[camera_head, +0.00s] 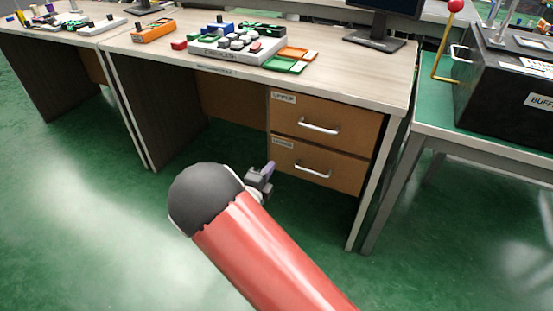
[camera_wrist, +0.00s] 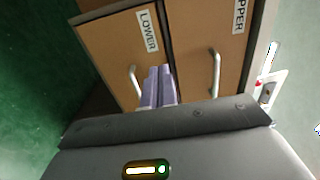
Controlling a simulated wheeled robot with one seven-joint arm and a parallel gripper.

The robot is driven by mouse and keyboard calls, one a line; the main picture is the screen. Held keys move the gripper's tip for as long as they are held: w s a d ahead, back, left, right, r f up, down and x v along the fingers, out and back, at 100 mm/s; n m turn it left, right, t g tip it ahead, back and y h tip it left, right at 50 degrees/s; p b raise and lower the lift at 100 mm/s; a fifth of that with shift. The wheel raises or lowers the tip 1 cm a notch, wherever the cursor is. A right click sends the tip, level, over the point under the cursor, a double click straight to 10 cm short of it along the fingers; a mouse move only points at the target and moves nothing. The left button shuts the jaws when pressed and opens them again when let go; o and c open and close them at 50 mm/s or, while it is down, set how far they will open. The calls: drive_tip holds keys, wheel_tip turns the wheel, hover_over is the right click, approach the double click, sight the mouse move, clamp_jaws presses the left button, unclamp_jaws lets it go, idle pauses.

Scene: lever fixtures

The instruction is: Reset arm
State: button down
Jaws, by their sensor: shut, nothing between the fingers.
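My gripper (camera_head: 267,172) shows beyond my dark rounded arm joint, in front of the desk's drawers. In the wrist view its purple fingers (camera_wrist: 160,84) are together with nothing held, appearing between the two drawer handles. The drawer labelled LOWER (camera_head: 345,175) has a silver handle (camera_head: 312,171) and looks closed. The drawer labelled UPPER (camera_head: 355,124) is above it, with its own silver handle (camera_head: 319,127), and looks closed too. Whether the fingers touch the drawer front cannot be told.
The wooden desk (camera_head: 372,84) holds a grey box with several buttons (camera_head: 238,46), orange and green trays (camera_head: 285,66) and a monitor stand (camera_head: 374,40). A green table (camera_head: 450,125) with a black box (camera_head: 500,90) stands right. Green floor (camera_head: 90,220) is open at left.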

drive_tip(key=s+d+r+m+g+h, duration=0.1)
drive_tip(key=s+d+r+m+g, duration=0.3)
drive_tip(key=d+m, duration=0.4)
drive_tip(key=s+d+r+m+g+h, duration=0.2)
drive_tip(key=s+d+r+m+g, duration=0.2)
drive_tip(key=d+m, duration=0.4)
drive_tip(key=s+d+r+m+g+h, duration=0.1)
drive_tip(key=s+d+r+m+g, duration=0.25)
drive_tip(key=d+m, duration=0.45)
drive_tip(key=s+r+m+y, duration=0.4)
drive_tip(key=s+m, duration=0.6)
drive_tip(key=m, duration=0.3)
drive_tip(key=s+r+m+y, duration=0.4)
drive_tip(key=s+m+y, duration=0.2)
drive_tip(key=s+m, duration=0.4)
drive_tip(key=m, duration=0.3)
drive_tip(key=shift+a+r, duration=0.25)
drive_tip(key=shift+a, duration=0.15)
